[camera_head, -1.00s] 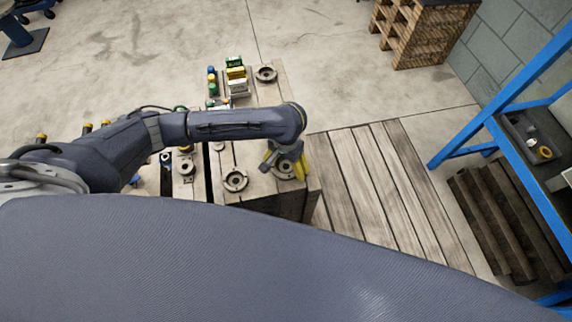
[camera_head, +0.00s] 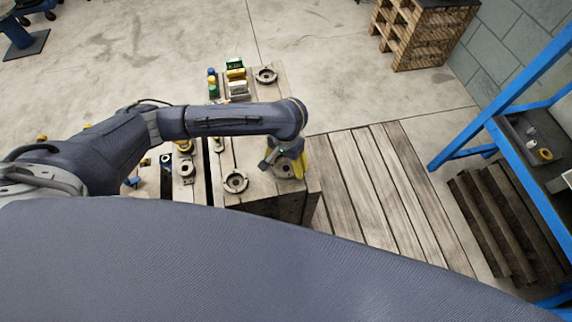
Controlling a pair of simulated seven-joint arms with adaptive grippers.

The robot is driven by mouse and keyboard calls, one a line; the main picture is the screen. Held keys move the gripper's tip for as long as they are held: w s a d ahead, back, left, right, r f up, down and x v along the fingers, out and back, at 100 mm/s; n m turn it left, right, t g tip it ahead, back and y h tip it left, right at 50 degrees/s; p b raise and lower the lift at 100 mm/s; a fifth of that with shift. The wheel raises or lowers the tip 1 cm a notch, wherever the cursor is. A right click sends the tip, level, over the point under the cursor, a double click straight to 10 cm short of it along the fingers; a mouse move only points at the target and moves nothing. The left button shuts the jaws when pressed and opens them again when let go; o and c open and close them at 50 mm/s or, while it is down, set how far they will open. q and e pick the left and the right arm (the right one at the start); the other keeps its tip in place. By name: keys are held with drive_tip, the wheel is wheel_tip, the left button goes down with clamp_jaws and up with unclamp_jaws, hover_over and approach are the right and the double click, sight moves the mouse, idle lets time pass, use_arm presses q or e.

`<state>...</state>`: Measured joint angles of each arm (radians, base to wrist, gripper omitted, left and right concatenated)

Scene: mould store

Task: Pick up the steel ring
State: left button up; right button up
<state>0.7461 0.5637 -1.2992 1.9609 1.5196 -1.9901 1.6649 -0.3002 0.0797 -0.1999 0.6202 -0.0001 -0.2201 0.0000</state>
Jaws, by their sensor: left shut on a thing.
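My left gripper (camera_head: 286,162) reaches down over the right end of the wooden block table, with a yellow part on its right side. It is shut on the steel ring, a small grey piece largely hidden by the fingers. A round grey holder (camera_head: 284,172) with a raised rim shows directly under the gripper. I cannot tell whether the ring touches it. My right gripper is not in view.
A similar round holder (camera_head: 235,182) sits just left of the gripper, and another (camera_head: 266,75) at the table's far end. Coloured blocks (camera_head: 236,78) stand beside that one. Bare planks (camera_head: 370,185) lie to the right, before a blue rack (camera_head: 515,150).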

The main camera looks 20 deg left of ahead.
use_arm(q)
wheel_tip(320, 180, up, 18)
idle(0.6)
drive_tip(key=shift+d, duration=0.1)
idle(0.4)
